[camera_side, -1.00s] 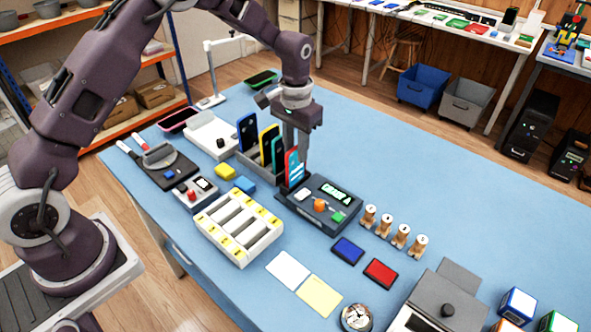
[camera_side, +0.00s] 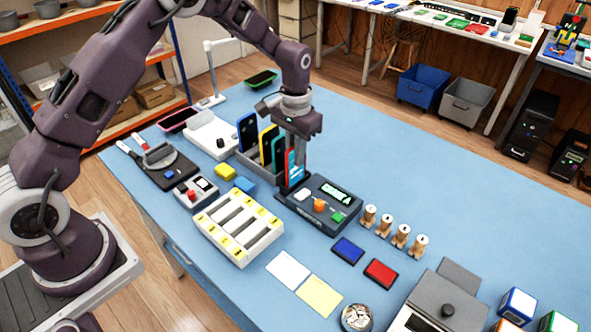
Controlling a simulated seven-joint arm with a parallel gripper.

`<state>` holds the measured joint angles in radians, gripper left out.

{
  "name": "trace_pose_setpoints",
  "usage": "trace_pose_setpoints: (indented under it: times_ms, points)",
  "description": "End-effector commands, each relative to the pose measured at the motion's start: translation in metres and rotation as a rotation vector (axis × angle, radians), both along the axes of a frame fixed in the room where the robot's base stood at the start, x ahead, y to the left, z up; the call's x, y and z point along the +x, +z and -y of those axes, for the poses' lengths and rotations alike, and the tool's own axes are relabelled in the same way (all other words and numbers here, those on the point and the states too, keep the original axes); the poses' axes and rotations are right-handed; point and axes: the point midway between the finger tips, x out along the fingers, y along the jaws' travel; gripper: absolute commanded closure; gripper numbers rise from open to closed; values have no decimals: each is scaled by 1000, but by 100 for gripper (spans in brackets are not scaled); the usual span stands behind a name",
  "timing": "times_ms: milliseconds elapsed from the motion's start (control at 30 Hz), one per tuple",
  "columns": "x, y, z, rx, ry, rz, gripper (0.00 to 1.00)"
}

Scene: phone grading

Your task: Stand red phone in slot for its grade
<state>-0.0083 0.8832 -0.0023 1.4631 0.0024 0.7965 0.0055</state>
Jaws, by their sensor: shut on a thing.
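The red phone (camera_side: 292,170) stands nearly upright at the left end of a dark tester box (camera_side: 322,217). A red edge and a light blue screen show. My gripper (camera_side: 298,158) points down and is shut on its upper part; the fingers partly hide it. Whether the phone's foot rests in the tester cannot be told. The tester has a lit display (camera_side: 336,192), its text too small to read, and orange, white and green buttons. A white slotted rack (camera_side: 268,239) with yellow labels lies in front, its slots looking empty.
A grey holder (camera_side: 244,160) with several standing phones is close behind-left of my gripper. The table's right rear is clear.

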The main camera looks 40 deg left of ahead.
Motion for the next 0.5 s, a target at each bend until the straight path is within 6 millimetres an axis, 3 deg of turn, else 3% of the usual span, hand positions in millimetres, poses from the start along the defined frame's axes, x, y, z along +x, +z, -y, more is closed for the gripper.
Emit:
trace_pose_setpoints:
  times_ms: [500]
  points:
    - [1,34,0,0,0,4,100]
